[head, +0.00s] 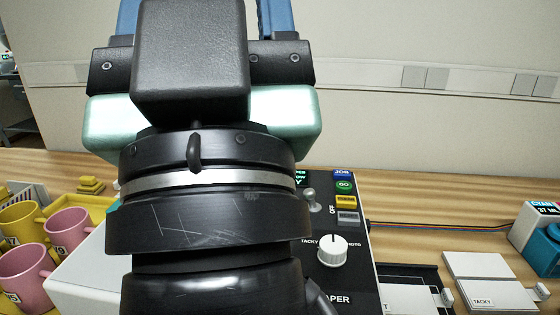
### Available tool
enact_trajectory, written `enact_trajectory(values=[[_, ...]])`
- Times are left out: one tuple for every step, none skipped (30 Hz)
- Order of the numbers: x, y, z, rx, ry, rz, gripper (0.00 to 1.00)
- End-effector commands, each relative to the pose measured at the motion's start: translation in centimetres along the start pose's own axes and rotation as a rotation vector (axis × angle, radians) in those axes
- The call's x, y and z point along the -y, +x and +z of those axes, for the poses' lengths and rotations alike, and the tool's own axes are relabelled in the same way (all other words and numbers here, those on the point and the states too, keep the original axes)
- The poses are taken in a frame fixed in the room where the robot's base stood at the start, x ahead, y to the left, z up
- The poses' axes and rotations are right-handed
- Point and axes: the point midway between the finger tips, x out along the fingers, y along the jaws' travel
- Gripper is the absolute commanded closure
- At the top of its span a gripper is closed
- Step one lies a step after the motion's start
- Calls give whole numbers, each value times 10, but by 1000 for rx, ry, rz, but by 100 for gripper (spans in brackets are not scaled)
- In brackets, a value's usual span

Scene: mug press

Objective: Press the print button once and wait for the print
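The press's black control panel (350,275) shows right of my arm, partly hidden by it. A column of small labelled buttons runs along its upper right: a blue one (342,173) reading JOB, a green one (344,186) reading GO, a yellow one (346,202) and a grey one (347,217). I cannot tell which is the print button. A display with green text (301,178) is half covered. My gripper (203,40) is seen from behind, its blue fingers wide apart and cut off by the top edge. The fingertips are out of view; it appears open, above and beyond the panel.
A toggle (310,197) and white knob (332,249) sit on the panel. White pads (480,268) and a cyan ink box (537,226) are at right. Wood behind is clear.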

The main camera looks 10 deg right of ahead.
Motion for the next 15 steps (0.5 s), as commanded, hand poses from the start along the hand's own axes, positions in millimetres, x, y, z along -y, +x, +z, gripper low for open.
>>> enact_trajectory(values=[[0,0,0,0,0,0,52],[0,0,0,0,0,0,58],[0,0,0,0,0,0,65],[0,0,0,0,0,0,70],[0,0,0,0,0,0,76],[0,0,0,0,0,0,83],[0,0,0,0,0,0,88],[0,0,0,0,0,0,94],[0,0,0,0,0,0,100],[0,0,0,0,0,0,100],[0,0,0,0,0,0,100],[0,0,0,0,0,0,100],[0,0,0,0,0,0,100],[0,0,0,0,0,0,100],[0,0,0,0,0,0,100]])
